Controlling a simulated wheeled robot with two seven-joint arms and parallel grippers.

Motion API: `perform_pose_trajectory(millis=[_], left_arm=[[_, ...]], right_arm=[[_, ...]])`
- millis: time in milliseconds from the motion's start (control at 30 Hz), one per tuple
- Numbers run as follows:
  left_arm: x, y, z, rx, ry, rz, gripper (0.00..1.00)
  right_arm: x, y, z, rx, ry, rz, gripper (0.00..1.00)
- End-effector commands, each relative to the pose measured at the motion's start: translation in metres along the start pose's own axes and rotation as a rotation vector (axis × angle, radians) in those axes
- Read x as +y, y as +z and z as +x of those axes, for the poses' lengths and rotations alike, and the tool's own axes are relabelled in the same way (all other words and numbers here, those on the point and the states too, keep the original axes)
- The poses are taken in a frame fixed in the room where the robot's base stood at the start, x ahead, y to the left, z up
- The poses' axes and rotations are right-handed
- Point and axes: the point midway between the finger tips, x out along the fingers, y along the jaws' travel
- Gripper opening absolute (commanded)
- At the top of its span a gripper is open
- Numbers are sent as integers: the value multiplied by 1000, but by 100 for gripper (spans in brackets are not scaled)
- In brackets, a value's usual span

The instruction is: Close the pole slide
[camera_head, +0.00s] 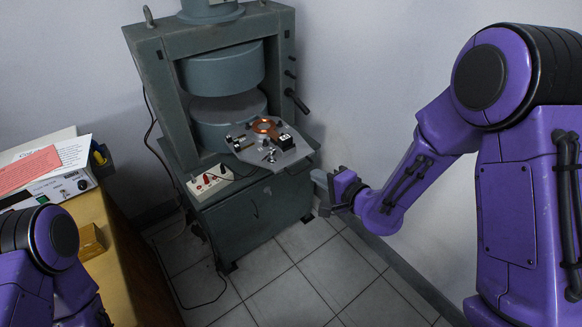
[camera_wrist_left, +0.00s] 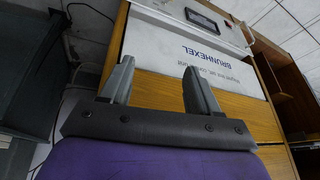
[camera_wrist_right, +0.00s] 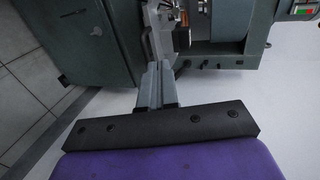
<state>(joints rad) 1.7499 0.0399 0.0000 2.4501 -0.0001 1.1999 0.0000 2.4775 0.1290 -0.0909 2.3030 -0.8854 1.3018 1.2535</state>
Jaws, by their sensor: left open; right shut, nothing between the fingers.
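The pole slide (camera_head: 290,157), a grey plate bearing a copper coil (camera_head: 264,125), a black block and small fittings, sticks out to the front right of the grey magnet (camera_head: 160,88). The magnet's two round poles stand one above the other behind it. My right gripper (camera_head: 322,192) is shut and empty, just right of and lower than the plate in the head view. In the right wrist view its fingertips (camera_wrist_right: 157,68) point toward the slide's edge; I cannot tell whether they touch. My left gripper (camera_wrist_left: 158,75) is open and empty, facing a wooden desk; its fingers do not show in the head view.
A wooden desk (camera_head: 118,250) at the left holds a white instrument (camera_head: 65,190) with papers on top. A power strip (camera_head: 209,181) lies on the magnet's base, with cables hanging to the floor. A wall stands at the right.

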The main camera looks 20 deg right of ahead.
Motion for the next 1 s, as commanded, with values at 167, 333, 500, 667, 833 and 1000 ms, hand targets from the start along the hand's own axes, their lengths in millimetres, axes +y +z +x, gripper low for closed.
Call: perform_pose_trajectory(millis=[167, 333, 500, 667, 833, 1000], left_arm=[[0, -1, -2, 0, 0, 0, 61], [0, -1, -2, 0, 0, 0, 61], [0, -2, -5, 0, 0, 0, 61], [0, -2, -6, 0, 0, 0, 61], [0, -2, -6, 0, 0, 0, 61], [0, -2, -6, 0, 0, 0, 61]], right_arm=[[0, 1, 36, -1, 4, -4, 0], [0, 1, 74, -1, 4, -4, 0], [-6, 1, 104, 0, 3, -4, 0], [-10, 0, 120, 2, 4, -2, 0], [-11, 0, 124, 2, 5, -1, 0], [-11, 0, 124, 2, 5, -1, 0]])
